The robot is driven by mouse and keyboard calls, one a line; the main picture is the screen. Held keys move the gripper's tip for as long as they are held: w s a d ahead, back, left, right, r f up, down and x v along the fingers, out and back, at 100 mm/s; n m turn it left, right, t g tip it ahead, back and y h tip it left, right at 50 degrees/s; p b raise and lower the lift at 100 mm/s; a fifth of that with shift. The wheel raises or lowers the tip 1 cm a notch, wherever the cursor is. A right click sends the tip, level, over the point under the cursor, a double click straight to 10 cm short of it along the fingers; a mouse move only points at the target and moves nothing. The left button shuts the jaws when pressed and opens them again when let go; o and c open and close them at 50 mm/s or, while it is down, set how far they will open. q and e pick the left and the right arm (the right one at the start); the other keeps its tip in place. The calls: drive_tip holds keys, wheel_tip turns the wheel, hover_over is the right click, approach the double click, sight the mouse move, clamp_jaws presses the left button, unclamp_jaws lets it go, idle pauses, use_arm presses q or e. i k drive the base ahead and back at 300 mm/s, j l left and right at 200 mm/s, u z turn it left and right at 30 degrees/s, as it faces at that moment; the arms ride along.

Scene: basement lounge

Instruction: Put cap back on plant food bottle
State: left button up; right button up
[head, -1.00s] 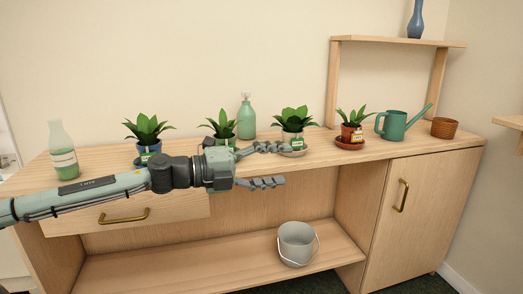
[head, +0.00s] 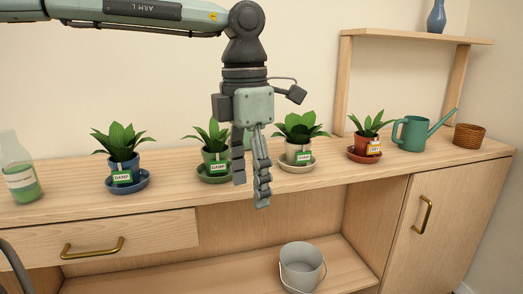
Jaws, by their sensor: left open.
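A clear bottle (head: 20,182) with green liquid and a pale label stands upright on the cabinet top at the far left, partly cut by the picture edge. I take it as the plant food bottle; its top looks bare. I cannot make out a cap anywhere. My left gripper (head: 251,192) hangs pointing down in front of the cabinet top's middle, between two potted plants in the picture. Its fingers are apart with nothing between them. It is well to the right of the bottle. My right gripper is not in view.
Potted plants stand on saucers along the wooden top (head: 70,190), including a blue pot (head: 122,172) and a red pot (head: 366,143). A green watering can (head: 411,134) and a wicker basket (head: 468,136) are at right. A grey bucket (head: 301,268) sits on the lower shelf.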

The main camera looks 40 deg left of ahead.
sight(17, 167)
drive_tip(key=i+j, duration=0.8)
drive_tip(key=i, duration=0.05)
